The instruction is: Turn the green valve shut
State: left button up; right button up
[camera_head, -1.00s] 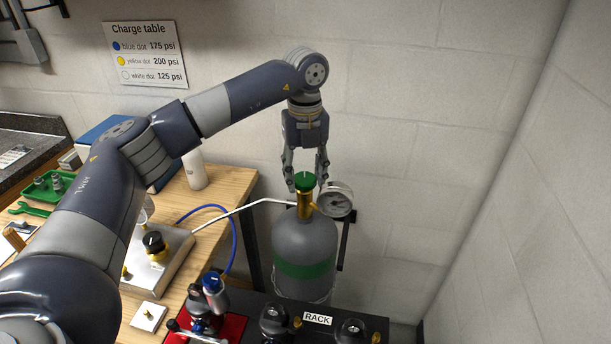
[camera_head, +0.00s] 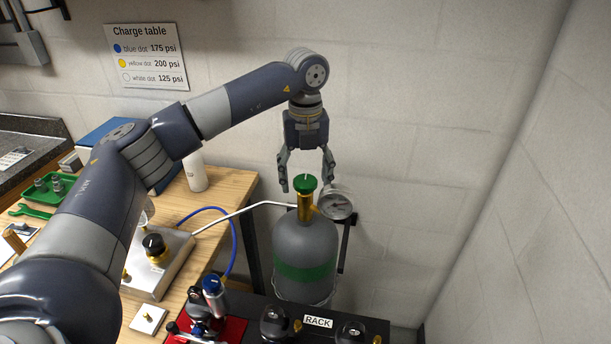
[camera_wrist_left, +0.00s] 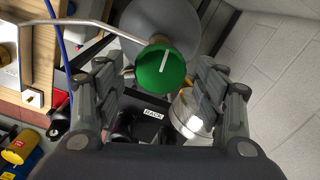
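The green valve (camera_head: 305,182) is a round knob with a white line, on the brass neck (camera_head: 306,207) of a grey gas bottle (camera_head: 304,243) with a green band. My left gripper (camera_head: 307,187) points down over the valve with its fingers spread to either side, apart from the knob. In the left wrist view the green valve (camera_wrist_left: 160,68) lies between the two open fingers (camera_wrist_left: 161,85), its white line running nearly up and down. My right gripper is in neither view.
A round gauge (camera_head: 337,204) sits right of the valve, close to the right finger. A metal pipe (camera_head: 245,209) runs left from the neck to a metal box (camera_head: 160,262) on the wooden bench. A black rack (camera_head: 345,318) stands in front. The wall is behind.

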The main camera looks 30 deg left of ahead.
aim_at(305, 181)
pick_arm(q)
notch_tip(305, 181, up, 12)
dwell(0.7)
